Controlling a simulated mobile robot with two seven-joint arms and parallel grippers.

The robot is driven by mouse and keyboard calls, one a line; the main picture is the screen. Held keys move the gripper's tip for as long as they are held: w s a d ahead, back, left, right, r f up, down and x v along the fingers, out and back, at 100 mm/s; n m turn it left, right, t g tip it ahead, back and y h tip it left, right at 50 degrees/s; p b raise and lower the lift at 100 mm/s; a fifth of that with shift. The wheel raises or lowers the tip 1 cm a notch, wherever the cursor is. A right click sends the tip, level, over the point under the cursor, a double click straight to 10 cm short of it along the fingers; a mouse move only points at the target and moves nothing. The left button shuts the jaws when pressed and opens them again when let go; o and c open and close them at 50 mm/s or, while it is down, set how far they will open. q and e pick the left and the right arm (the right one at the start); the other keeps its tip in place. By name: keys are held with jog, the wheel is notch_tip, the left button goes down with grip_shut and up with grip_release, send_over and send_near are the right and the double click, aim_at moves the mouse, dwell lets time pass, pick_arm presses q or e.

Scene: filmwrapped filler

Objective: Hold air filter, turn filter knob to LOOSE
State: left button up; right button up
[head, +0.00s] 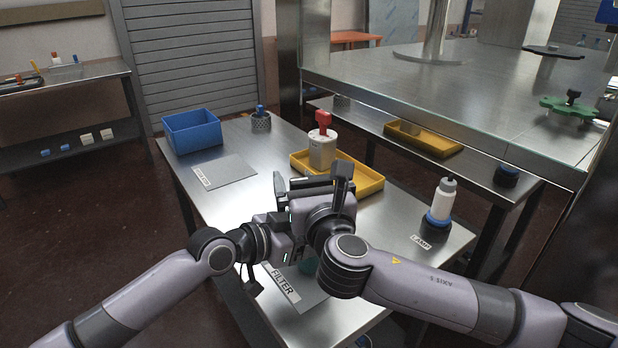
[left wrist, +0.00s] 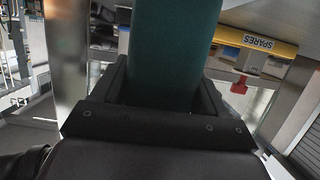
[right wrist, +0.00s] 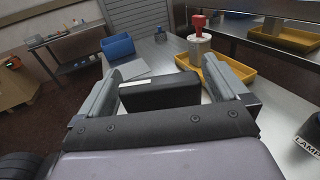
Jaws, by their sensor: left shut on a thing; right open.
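My left gripper (left wrist: 160,88) is shut on the dark green air filter (left wrist: 170,45), whose body stands between its jaws in the left wrist view. In the head view only a small teal patch of the filter (head: 309,265) shows under my arms. My right gripper (head: 308,186) is open above it, and its two grey fingers (right wrist: 162,82) are spread in the right wrist view. A black block (right wrist: 160,95) with a pale stripe shows between them, and I cannot tell whether it is the filter knob. The LOOSE marking is not readable.
The FILTER label (head: 284,283) lies on a grey mat on the steel table. A yellow tray (head: 366,183) holds a pale canister (head: 322,150) with a red top.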

pick_arm(q)
jog(key=shift+r, duration=0.15)
pick_arm(e)
jog(key=shift+w, duration=0.3)
jog(key=c, duration=0.9)
